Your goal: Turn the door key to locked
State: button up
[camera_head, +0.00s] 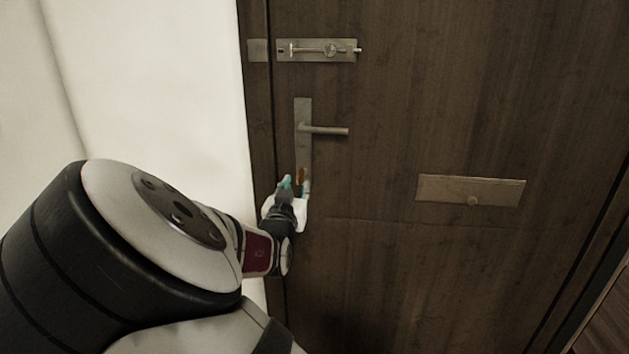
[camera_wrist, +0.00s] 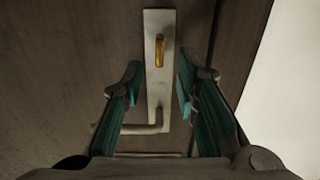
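The brass door key (camera_wrist: 160,50) sits in the lock plate (camera_wrist: 152,18) in the wrist view, its bow lengthwise along the plate. In the head view the key (camera_head: 301,175) shows small at the lower end of the lock plate (camera_head: 303,112). My gripper (camera_head: 295,187) is at the plate's lower end. In the wrist view my gripper (camera_wrist: 158,82) is open, with one teal-padded finger on each side of the plate and a gap between each finger and the key. Whether the fingertips reach as deep as the key is hard to tell.
The lever handle (camera_head: 327,130) sticks out to the right above the key. A slide bolt (camera_head: 318,50) is higher on the dark wooden door (camera_head: 400,100). A letter plate (camera_head: 470,190) is at right. A white wall (camera_head: 150,80) stands close on the left.

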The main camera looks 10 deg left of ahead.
aim_at(300, 178)
jog(key=shift+w+b, duration=0.35)
jog(key=shift+w, duration=2.45)
jog(key=shift+c, duration=0.3)
jog(key=shift+d, duration=0.1)
grip_shut()
